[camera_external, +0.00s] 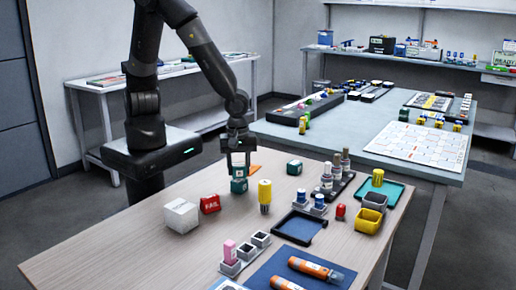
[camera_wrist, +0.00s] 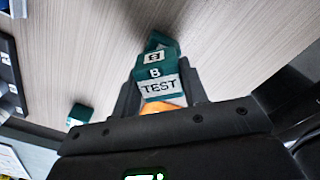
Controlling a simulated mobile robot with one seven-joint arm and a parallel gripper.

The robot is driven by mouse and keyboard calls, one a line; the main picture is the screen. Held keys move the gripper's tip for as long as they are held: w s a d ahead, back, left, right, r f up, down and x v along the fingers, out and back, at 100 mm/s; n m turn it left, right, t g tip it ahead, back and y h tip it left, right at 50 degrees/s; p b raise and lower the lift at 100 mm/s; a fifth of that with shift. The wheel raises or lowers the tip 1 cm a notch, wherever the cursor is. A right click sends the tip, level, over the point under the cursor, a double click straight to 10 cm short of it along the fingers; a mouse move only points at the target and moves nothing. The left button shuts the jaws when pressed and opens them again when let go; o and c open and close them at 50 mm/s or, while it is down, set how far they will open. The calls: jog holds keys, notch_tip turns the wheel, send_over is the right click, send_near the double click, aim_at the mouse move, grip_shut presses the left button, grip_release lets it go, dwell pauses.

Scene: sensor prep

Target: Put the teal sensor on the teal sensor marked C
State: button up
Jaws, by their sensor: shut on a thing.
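My gripper (camera_external: 238,160) points down over the wooden table and is shut on a teal sensor (camera_external: 239,170). In the wrist view this sensor (camera_wrist: 156,73) shows a white TEST label and a letter B between the fingers. A second teal sensor (camera_external: 239,186) stands on the table directly below the held one. It shows partly behind the held one in the wrist view (camera_wrist: 158,42), with a small white mark I cannot read surely. I cannot tell whether the two touch. Another teal sensor (camera_external: 294,167) stands apart to the right; its letter is too small to read.
A yellow sensor (camera_external: 265,192) stands close to the right of the stack. A red block (camera_external: 210,204) and a white cube (camera_external: 181,216) are to the left. An orange patch (camera_external: 254,170) lies behind. Trays and bottles (camera_external: 337,175) fill the right side; the front left is clear.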

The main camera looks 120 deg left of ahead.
jog(key=shift+f, duration=0.55)
jog(key=shift+f, duration=0.2)
jog(key=o, duration=1.1)
jog(key=shift+c, duration=0.2)
